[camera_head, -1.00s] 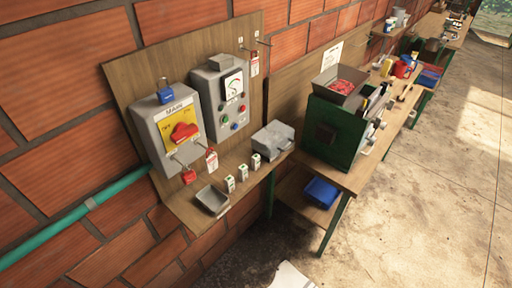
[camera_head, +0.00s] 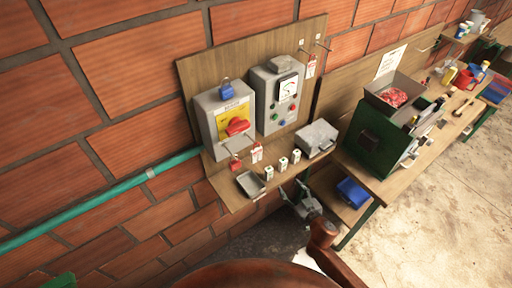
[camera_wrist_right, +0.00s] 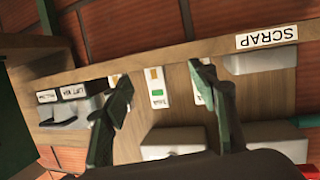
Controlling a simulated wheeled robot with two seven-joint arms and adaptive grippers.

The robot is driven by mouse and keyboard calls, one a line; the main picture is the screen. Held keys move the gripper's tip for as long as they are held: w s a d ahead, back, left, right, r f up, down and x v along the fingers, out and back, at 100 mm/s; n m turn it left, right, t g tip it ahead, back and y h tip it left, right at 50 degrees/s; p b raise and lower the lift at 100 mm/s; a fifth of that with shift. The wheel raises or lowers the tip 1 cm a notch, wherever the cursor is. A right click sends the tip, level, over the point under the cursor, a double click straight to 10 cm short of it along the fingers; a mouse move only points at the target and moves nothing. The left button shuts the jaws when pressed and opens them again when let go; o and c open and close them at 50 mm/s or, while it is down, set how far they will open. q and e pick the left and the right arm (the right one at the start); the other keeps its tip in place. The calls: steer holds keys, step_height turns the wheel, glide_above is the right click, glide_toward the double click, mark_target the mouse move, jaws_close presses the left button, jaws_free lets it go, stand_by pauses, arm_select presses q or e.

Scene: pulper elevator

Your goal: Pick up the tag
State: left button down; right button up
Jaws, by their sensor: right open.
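A red-and-white tag (camera_head: 257,153) hangs beside the red knob of the main switch box (camera_head: 228,118). Another red-and-white tag (camera_head: 311,66) hangs from a hook at the board's upper right. Three small white labelled blocks (camera_head: 283,164) stand in a row on the wooden shelf. My right gripper (camera_head: 297,193) is open and empty near the shelf's front edge. In the right wrist view its open fingers (camera_wrist_right: 164,98) frame a white block with green and orange marks (camera_wrist_right: 156,88); contact cannot be told. A small green piece at the lower left edge may be my left gripper.
A grey tray (camera_head: 250,184) stands left of the blocks and a grey case (camera_head: 317,138) right. A SCRAP label (camera_wrist_right: 267,36) shows on the shelf edge. The workbench with a green machine (camera_head: 376,140) and a blue bin (camera_head: 353,192) are to the right.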

steer(key=s+a+r+n+y+p, duration=0.1)
steer(key=a+r, duration=0.3)
steer(key=r, duration=0.3)
steer(key=s+a+r+y+p, duration=0.1)
steer(key=a+r+y, duration=0.15)
steer(key=r, duration=0.55)
steer(key=n+t+y, duration=0.1)
glide_toward(257, 155)
steer(key=x, duration=0.3)
steer(key=p+x, duration=0.2)
steer(key=x, duration=0.5)
steer(key=shift+r, duration=0.1)
steer(key=shift+w+a, duration=0.1)
steer(key=shift+w, duration=0.15)
arm_select(q)
steer(key=r, duration=0.2)
steer(key=s+r, duration=0.1)
steer(key=r, duration=0.2)
steer(key=shift+d, duration=0.2)
arm_select(e)
steer(key=shift+c, duration=0.3)
steer(key=shift+c, duration=0.7)
steer(key=c, duration=0.9)
steer(key=shift+c, duration=0.2)
